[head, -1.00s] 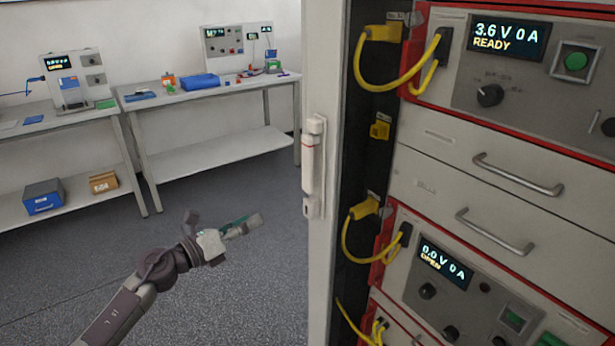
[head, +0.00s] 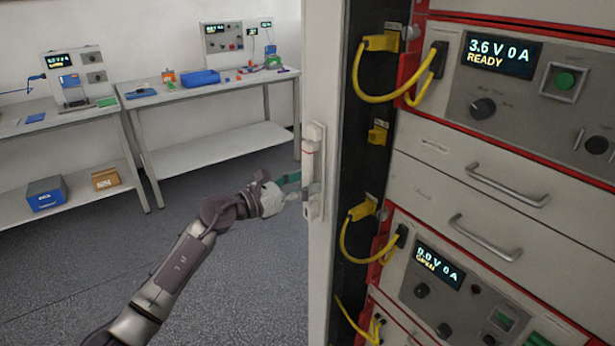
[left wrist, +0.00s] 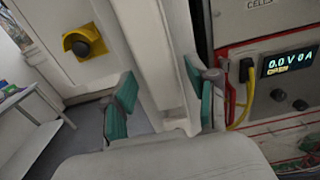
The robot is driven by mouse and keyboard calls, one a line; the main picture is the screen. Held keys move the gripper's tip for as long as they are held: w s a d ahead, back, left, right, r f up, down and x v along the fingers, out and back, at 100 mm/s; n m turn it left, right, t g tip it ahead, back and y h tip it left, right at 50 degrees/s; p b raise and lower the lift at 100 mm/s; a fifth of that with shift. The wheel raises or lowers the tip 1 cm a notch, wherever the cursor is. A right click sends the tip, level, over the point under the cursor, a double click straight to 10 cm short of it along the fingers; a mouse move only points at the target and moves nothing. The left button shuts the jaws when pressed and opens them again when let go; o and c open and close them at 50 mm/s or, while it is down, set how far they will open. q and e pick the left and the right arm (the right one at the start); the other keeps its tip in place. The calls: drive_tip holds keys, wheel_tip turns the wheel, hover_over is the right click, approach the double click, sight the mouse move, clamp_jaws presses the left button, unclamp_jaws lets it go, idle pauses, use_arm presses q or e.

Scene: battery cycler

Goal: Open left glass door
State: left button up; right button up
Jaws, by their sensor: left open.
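The cabinet's white upright panel (head: 325,95) stands in the middle of the head view, with a white handle (head: 311,160) on its left edge. I cannot make out the glass of the left door. My left gripper (head: 294,187) is at the lower part of the handle, with its teal fingers pointing right. In the left wrist view the left gripper (left wrist: 161,101) is open, and a white upright part (left wrist: 160,55) stands between and beyond the two fingers. I cannot tell whether the fingers touch it. My right gripper is not in view.
Right of the panel are battery cycler units with displays (head: 500,54), yellow cables (head: 385,98) and drawer handles (head: 508,187). A yellow mount with a dark knob (left wrist: 85,43) shows in the left wrist view. Benches (head: 215,88) stand at the back left. The grey floor (head: 110,240) is clear.

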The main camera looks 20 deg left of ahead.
use_arm(q)
drive_tip(key=shift+w+d, duration=0.4)
drive_tip(key=shift+w, duration=0.05)
clamp_jaws()
